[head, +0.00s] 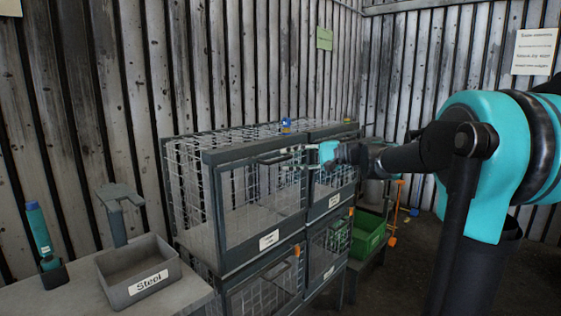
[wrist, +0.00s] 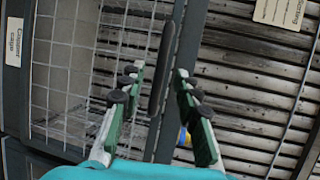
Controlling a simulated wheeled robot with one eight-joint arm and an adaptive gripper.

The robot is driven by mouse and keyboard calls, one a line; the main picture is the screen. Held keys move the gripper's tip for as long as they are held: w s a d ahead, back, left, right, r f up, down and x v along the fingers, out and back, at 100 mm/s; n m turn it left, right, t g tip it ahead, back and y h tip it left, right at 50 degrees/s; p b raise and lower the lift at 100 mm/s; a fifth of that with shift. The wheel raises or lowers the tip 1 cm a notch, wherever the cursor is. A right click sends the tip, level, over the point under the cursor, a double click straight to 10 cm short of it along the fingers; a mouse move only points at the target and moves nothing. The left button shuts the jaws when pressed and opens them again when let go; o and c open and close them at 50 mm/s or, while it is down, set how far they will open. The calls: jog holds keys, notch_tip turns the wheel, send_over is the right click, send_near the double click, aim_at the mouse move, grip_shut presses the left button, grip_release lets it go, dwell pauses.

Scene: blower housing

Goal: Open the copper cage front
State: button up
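The copper cage is the upper left wire cage; its front (head: 243,205) is a dark-framed mesh panel and appears closed. Its "Copper cage" label (wrist: 13,42) shows at the left of the wrist view; in the head view the label (head: 269,240) is too small to read. A dark bar handle (wrist: 162,70) runs along the front's upper frame. My gripper (wrist: 160,72) is open, with one green finger on each side of the handle. I cannot tell whether either finger touches it. In the head view my gripper (head: 280,156) is at the top of this front.
More cages (head: 328,250) stand below and to the right. A blue item (head: 286,126) sits on the cage top. A grey "Steel" bin (head: 137,272) and a teal tool (head: 40,232) are on the bench at left. A green crate (head: 368,232) is at right.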

aim_at(283, 159)
jog(key=shift+x, duration=1.85)
jog(key=shift+c, duration=0.3)
grip_shut()
